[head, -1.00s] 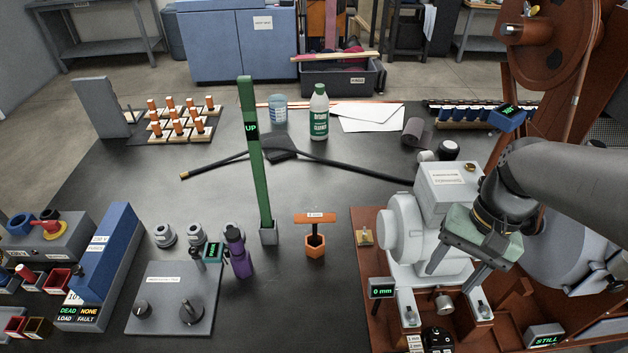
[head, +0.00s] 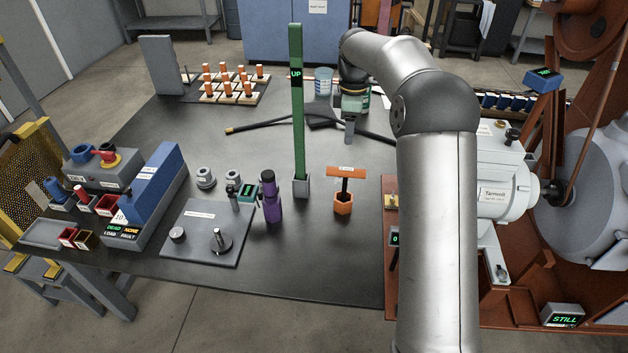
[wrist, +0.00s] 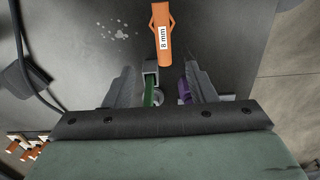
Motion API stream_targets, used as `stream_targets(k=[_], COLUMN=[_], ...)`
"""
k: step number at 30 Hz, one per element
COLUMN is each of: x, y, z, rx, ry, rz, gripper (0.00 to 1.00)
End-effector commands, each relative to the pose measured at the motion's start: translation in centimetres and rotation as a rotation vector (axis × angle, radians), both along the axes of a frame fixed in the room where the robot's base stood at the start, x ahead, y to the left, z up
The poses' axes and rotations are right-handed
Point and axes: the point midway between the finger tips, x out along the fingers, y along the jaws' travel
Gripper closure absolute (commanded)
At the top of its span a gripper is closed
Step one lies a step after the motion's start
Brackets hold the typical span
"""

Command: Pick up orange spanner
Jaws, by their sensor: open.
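In the wrist view the spanner (wrist: 163,58) appears end-on to the jaws, just past the fingertips, with an "8 mm" label. My gripper (head: 349,132) is above the table, behind the spanner in the head view, with its fingers pointing down. In the wrist view my gripper (wrist: 161,72) has its fingers apart with no spanner between them.
A tall green post (head: 298,110) stands just left of the spanner. A purple bottle (head: 271,196) stands further left, beside a grey panel (head: 205,245) with knobs. A black cable (head: 265,127) lies behind. The brown machine base (head: 388,270) is to the right.

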Motion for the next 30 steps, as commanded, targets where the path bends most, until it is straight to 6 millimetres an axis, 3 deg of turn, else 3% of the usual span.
stream_targets(k=[5,15,26,30], x=[0.0,-0.1,-0.2,-0.7], y=[-0.1,-0.1,0.0,-0.1], z=[-2.7,-9.8,-13.0,-15.2], rx=[-0.004,-0.003,-0.002,-0.002], ry=[0.001,0.002,0.000,0.003], rz=[0.012,0.011,0.010,0.009], gripper=[0.49,0.49,0.49,0.49])
